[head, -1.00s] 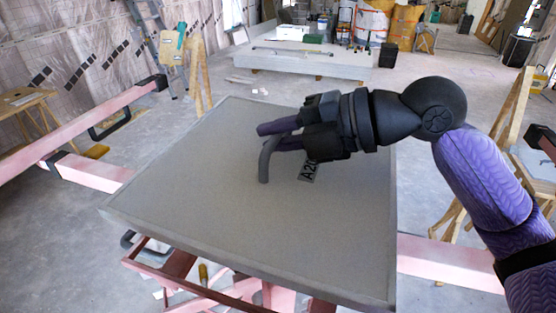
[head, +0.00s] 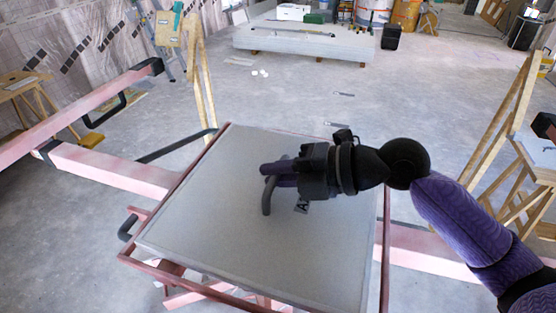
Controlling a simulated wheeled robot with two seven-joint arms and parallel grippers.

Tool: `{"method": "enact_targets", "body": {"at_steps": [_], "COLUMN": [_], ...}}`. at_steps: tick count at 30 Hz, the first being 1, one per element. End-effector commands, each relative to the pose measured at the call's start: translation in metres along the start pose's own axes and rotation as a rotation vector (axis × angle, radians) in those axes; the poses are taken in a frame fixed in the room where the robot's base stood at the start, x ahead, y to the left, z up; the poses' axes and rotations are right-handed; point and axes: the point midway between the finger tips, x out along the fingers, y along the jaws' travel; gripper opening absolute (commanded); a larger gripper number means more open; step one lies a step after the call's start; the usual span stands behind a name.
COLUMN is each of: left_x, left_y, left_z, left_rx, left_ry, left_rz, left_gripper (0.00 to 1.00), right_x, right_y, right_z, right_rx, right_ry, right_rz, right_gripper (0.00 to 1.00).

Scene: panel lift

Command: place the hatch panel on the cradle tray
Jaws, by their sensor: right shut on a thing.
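The hatch panel (head: 220,215) is a flat grey plate with a dark label, partly hidden by my right gripper. My right gripper (head: 271,178) is shut on the dark curved handle (head: 267,196) on top of the panel. The panel lies inside the outline of the cradle tray, whose red rim (head: 385,235) shows along its left, right and near sides. It looks roughly level. I cannot tell whether its underside touches the tray. My left gripper is out of view.
Pink beams stand left (head: 110,170) and right (head: 425,248) of the tray. Wooden trestles stand at the left (head: 203,85) and right (head: 505,105). A low grey platform (head: 300,45) lies at the back. The floor between it and the tray is mostly clear.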

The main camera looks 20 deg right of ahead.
Motion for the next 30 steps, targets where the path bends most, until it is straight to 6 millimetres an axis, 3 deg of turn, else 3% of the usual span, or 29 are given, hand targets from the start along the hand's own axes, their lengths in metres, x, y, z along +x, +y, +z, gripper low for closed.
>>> {"method": "enact_targets", "body": {"at_steps": [1, 2, 6, 20, 23, 30], "left_x": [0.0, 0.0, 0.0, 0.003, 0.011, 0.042], "left_y": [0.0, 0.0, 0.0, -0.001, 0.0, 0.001], "left_z": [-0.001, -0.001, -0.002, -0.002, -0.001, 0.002], "left_rx": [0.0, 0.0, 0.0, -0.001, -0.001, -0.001], "left_ry": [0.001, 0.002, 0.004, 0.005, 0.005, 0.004], "left_rz": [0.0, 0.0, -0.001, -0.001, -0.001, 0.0], "left_gripper": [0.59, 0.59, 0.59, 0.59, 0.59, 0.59], "right_x": [0.0, 0.0, 0.0, -0.004, -0.017, -0.073], "right_y": [0.002, 0.0, 0.0, -0.001, -0.004, -0.006], "right_z": [0.0, 0.0, 0.0, 0.001, 0.001, 0.001], "right_rx": [-0.002, 0.0, 0.0, 0.001, 0.001, 0.004], "right_ry": [-0.001, 0.0, 0.0, -0.001, -0.004, -0.002], "right_rz": [0.004, 0.0, 0.0, 0.0, -0.002, -0.003], "right_gripper": [0.0, 0.23, 0.52, 0.52, 0.52, 0.52]}}
